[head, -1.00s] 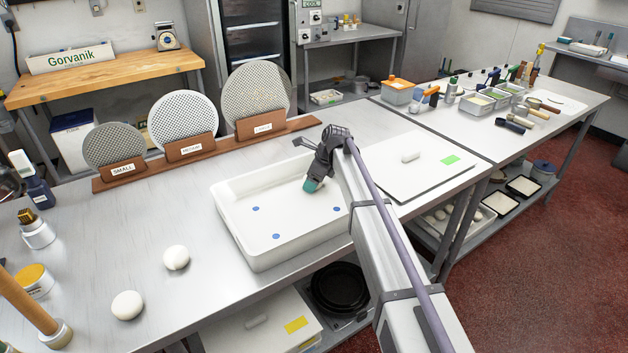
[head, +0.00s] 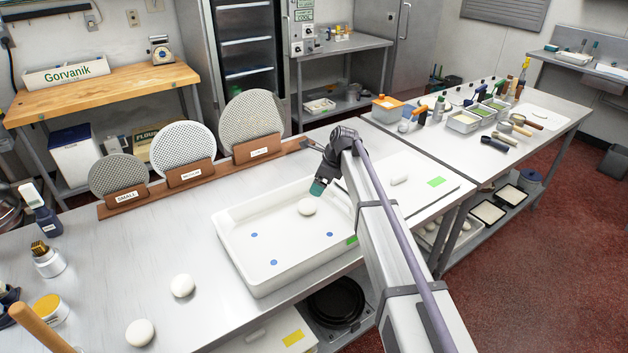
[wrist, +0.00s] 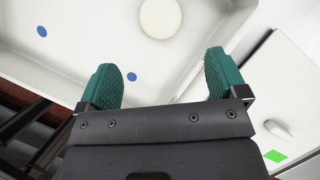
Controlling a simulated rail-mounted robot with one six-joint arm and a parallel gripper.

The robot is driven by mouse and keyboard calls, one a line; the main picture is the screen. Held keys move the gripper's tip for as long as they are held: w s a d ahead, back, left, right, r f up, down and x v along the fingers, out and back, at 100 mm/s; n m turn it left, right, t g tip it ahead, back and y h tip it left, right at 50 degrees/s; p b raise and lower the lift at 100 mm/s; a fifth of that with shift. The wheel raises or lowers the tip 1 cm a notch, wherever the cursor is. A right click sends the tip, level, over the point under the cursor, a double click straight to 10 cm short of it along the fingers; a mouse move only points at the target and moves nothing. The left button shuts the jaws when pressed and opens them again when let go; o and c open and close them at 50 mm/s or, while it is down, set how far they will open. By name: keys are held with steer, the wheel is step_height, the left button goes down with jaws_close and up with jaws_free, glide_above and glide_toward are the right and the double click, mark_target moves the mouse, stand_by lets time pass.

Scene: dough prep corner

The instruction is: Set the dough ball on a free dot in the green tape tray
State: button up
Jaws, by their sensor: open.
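A white dough ball (head: 308,206) rests on the floor of the white tray (head: 240,275), toward its far right part. A strip of green tape (head: 352,240) is on the tray's right front side. Blue dots (head: 274,262) show bare on the tray floor; the spot beneath the ball is hidden. My gripper (head: 318,187) is just above and beside the ball. In the wrist view, my gripper's teal fingers (wrist: 163,80) are spread with nothing between them, and the ball (wrist: 160,17) lies beyond the tips, apart from them.
Two more dough balls (head: 183,285) (head: 140,333) lie on the steel table left of the tray. Round perforated screens (head: 183,148) stand in a wooden rack behind. A white board (head: 415,205) with a green patch and a small white piece lies right of the tray.

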steer(key=shift+d+r, duration=0.1)
steer(key=shift+r, duration=0.1)
steer(key=s+d+n+h, duration=0.1)
steer(key=s+d+n, duration=0.5)
steer(key=s, duration=0.6)
steer(key=s+d+f+n+h, duration=0.1)
steer(key=s+d+n, duration=0.5)
steer(key=s, duration=0.6)
steer(key=s+d+n+g+h, duration=0.1)
steer(key=s+d+n+h, duration=0.1)
steer(key=s+d+n, duration=0.5)
steer(key=s+n, duration=0.1)
steer(key=s, duration=0.4)
steer(key=shift+f+n, duration=0.15)
steer(key=shift+n, duration=0.25)
steer(key=shift+w, duration=0.1)
